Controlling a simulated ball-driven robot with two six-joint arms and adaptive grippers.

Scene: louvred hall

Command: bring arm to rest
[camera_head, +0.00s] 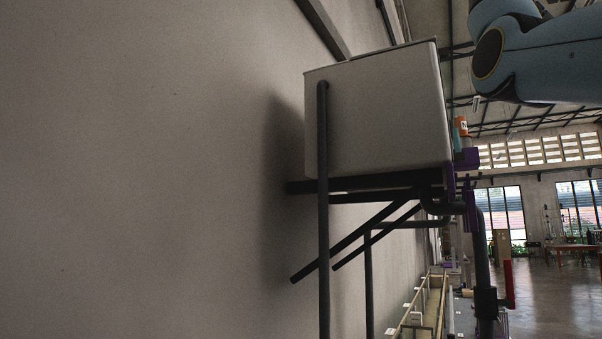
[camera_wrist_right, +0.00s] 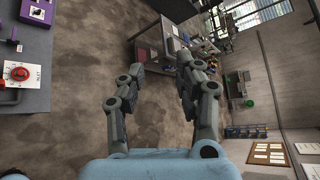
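My right gripper (camera_wrist_right: 162,68) shows in the right wrist view. A blue arm link of mine (camera_head: 545,60) crosses the upper right of the head view, in front of the hall's roof. My left gripper is not in either view.
A pale grey box (camera_head: 380,115) sits on a dark bracket at the wall, with dark pipes (camera_head: 323,230) around it. The wrist view shows a grey surface with a red knob (camera_wrist_right: 20,73), a cluttered table (camera_wrist_right: 163,50) and open floor (camera_wrist_right: 85,90).

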